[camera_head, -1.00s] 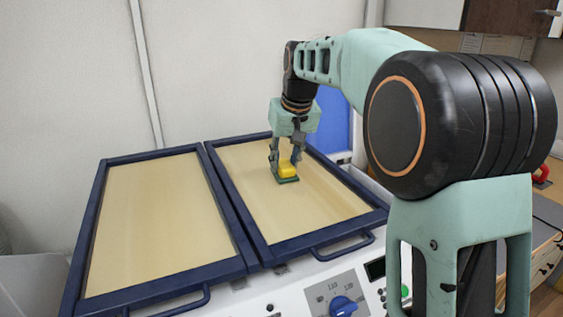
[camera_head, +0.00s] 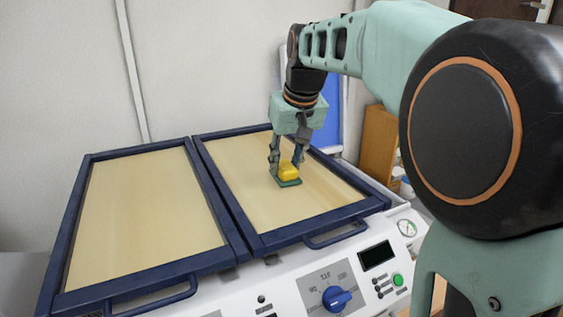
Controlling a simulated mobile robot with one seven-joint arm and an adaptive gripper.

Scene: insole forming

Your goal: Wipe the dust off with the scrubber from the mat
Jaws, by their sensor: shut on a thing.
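The scrubber (camera_head: 288,173) has a yellow top and a dark green base. It is down at the right-hand mat (camera_head: 235,199), near its middle, and its base appears to touch the surface. My gripper (camera_head: 287,166) points down, with a finger on each side of the scrubber, and is shut on it. The mat is a tan panel in a dark blue frame. A second tan mat (camera_head: 144,220) in a like frame lies to its left. I cannot make out separate dust on either surface. My gripper hides a part of the mat behind it.
The frames have handles at the front (camera_head: 336,236). Below them is the white machine front with a blue knob (camera_head: 337,299), a dark display (camera_head: 377,256) and a green button (camera_head: 398,280). A gauge (camera_head: 406,228) sits at the right. A wall stands behind.

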